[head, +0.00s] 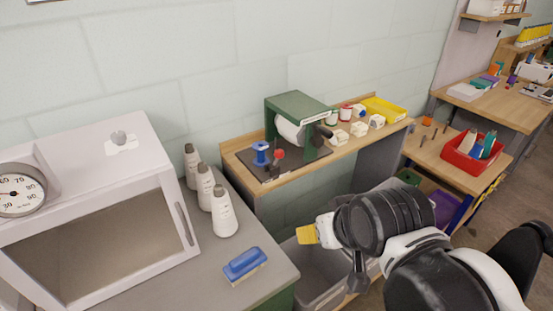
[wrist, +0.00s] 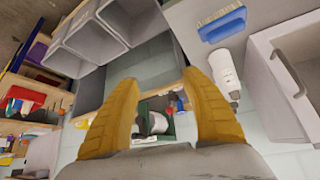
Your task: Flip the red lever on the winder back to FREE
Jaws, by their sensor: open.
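The winder (head: 301,105), a green housing with a white roll, stands on a dark base on the wooden shelf by the wall. The red lever (head: 280,154) has a round red knob and rises at the front of that base, beside a blue spool (head: 261,153). Its FREE marking is too small to read. My gripper (head: 307,235) has yellow fingers and is apart from the winder, in front of and below it. In the wrist view the gripper (wrist: 158,82) is open and empty, with part of the winder (wrist: 157,122) showing between the fingers.
A yellow tray (head: 383,110) and small white blocks lie right of the winder. Grey bins (wrist: 90,40) stand below the shelf.

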